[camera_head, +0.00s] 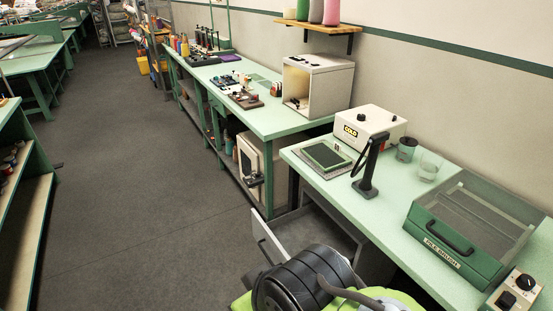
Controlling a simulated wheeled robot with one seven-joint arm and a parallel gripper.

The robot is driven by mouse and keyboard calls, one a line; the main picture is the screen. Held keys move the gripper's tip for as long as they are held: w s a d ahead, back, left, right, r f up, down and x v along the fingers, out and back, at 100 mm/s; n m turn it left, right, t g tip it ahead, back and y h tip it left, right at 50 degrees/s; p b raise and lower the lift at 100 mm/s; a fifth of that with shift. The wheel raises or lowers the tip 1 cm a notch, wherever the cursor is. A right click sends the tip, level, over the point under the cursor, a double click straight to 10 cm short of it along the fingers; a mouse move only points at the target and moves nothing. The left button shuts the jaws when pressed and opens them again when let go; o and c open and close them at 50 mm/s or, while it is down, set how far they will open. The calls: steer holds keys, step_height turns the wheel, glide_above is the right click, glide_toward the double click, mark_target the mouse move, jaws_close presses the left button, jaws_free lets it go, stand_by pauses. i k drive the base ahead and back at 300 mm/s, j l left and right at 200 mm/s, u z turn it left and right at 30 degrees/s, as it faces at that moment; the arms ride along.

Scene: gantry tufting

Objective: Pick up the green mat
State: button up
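Two flat green pieces could be the green mat, and I cannot tell which it is. A flat green rectangle (265,78) lies near the back of the far bench, behind several small tools. A dark-framed green pad (325,155) lies on a grey base at the left end of the near bench, in front of a cream box marked "COLD". My gripper does not show in this view, so its state and its place relative to either piece are hidden.
The near bench (392,196) also holds a black stand (367,184), cups and a green lidded case (470,228). An open grey drawer (325,235) juts out below. A cream cabinet (318,84) stands on the far bench. The floor (130,200) to the left is clear.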

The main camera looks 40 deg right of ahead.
mark_target(328, 157)
steer(key=i+j+u, duration=0.35)
steer(key=i+j, duration=0.15)
steer(key=i, duration=0.35)
steer(key=i+l+z, duration=0.1)
steer(key=i+z, duration=0.7)
steer(key=i, duration=0.2)
steer(key=i+j+z, duration=0.25)
steer(key=i+z, duration=0.15)
steer(key=i+l+z, duration=0.1)
steer(key=i+z, duration=0.5)
steer(key=z, duration=0.2)
steer(key=i+z, duration=0.4)
steer(key=i+l+z, duration=0.2)
steer(key=i+l, duration=0.1)
steer(key=i, duration=0.1)
